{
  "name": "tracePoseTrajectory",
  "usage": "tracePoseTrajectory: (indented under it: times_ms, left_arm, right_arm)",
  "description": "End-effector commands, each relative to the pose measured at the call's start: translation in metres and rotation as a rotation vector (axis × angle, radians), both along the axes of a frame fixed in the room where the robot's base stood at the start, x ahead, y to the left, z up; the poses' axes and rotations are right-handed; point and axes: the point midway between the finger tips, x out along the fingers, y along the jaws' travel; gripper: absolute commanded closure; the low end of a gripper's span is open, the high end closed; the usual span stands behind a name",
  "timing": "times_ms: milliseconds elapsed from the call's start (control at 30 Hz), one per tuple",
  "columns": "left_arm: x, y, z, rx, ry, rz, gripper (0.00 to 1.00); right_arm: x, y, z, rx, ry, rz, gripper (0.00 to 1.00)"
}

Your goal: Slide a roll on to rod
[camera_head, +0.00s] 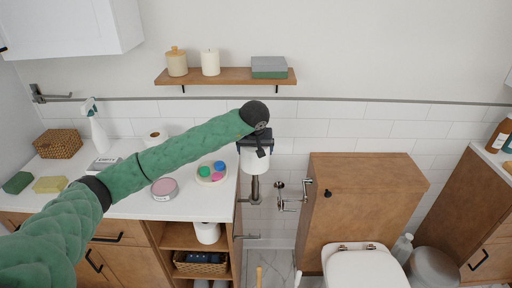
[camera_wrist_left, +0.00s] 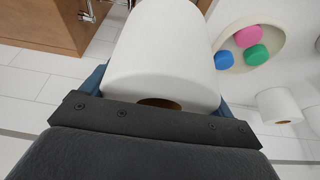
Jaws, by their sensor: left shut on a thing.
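My left gripper (camera_head: 256,146) is shut on a white toilet roll (camera_head: 255,162), held in the air past the right end of the counter. In the left wrist view the roll (camera_wrist_left: 165,50) fills the space between the blue fingers, and part of its dark core opening shows. A metal post (camera_head: 254,190) stands below the roll in the head view; I cannot tell whether they touch. A metal holder with short arms (camera_head: 286,196) is beside the wooden cabinet. I cannot tell which of these is the task's rod. My right gripper is not in view.
The white counter (camera_head: 130,204) carries a dish with coloured discs (camera_head: 211,174), a pink-lidded tin (camera_head: 164,188), another roll (camera_head: 155,138) and a spray bottle (camera_head: 97,126). A wooden cabinet (camera_head: 360,200) and toilet (camera_head: 362,268) stand right. A shelf (camera_head: 226,76) hangs above.

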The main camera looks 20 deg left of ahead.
Motion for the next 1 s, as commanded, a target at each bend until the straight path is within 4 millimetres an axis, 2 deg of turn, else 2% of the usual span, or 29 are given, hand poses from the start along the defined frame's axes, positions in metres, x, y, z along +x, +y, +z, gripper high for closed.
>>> tracePoseTrajectory:
  times_ms: [633,1000]
  left_arm:
    - [0.007,0.002,-0.033,0.001,-0.002,0.000,0.38]
    - [0.009,0.003,-0.043,0.000,-0.001,0.001,0.38]
  right_arm:
    - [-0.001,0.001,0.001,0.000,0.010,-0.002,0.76]
    - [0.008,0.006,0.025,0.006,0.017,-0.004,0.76]
